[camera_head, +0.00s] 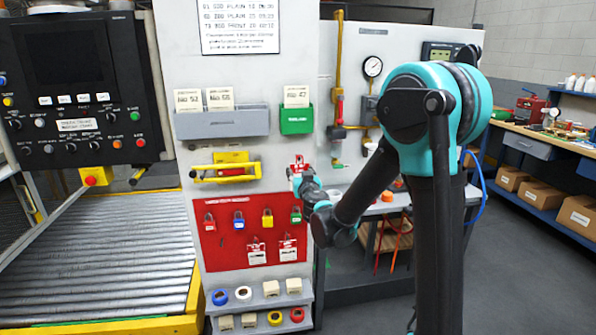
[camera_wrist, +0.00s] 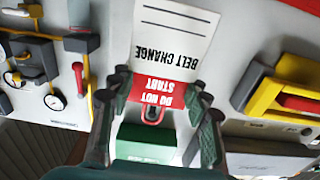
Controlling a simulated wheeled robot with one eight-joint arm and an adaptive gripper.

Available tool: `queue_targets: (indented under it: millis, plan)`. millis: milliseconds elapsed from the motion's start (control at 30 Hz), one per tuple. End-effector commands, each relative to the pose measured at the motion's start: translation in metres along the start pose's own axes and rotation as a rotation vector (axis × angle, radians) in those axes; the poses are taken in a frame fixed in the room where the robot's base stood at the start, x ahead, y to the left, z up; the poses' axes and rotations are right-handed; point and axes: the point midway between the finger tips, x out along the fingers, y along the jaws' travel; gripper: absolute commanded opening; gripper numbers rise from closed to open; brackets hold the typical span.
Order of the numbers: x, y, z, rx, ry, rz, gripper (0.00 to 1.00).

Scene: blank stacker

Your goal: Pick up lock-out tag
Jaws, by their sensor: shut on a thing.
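A lock-out tag (camera_wrist: 175,45), white with a red band reading "DO NOT START" and the words "BELT CHANGE", appears upside down in the wrist view. My gripper (camera_wrist: 154,90) is shut on its red end, with one dark finger at each side. A red loop shows at that end. In the head view my gripper (camera_head: 301,178) is in front of the white panel, above the red lock board, and a bit of red tag (camera_head: 299,163) shows at its tip. Two more red-and-white tags (camera_head: 257,253) (camera_head: 288,249) hang low on the lock board.
The red lock board (camera_head: 212,258) carries several coloured padlocks. Above it are a yellow-and-red handle (camera_head: 228,169), a grey card holder (camera_head: 222,124) and a green one (camera_head: 297,121). Tape rolls lie on small shelves (camera_head: 262,304) below. A roller conveyor (camera_head: 95,265) stands left.

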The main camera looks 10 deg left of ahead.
Motion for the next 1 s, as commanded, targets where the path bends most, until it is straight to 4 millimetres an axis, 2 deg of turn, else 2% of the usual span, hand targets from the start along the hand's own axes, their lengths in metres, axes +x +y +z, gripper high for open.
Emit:
queue_targets:
  millis: [300, 500, 700, 1000]
  plan:
    - [-0.081, -0.001, 0.000, 0.000, 0.000, -0.001, 0.21]
    - [-0.123, 0.000, 0.000, 0.000, 0.000, -0.001, 0.21]
    - [-0.144, 0.000, 0.000, 0.000, 0.000, 0.000, 0.21]
    - [-0.149, 0.000, 0.000, 0.000, 0.000, 0.001, 0.21]
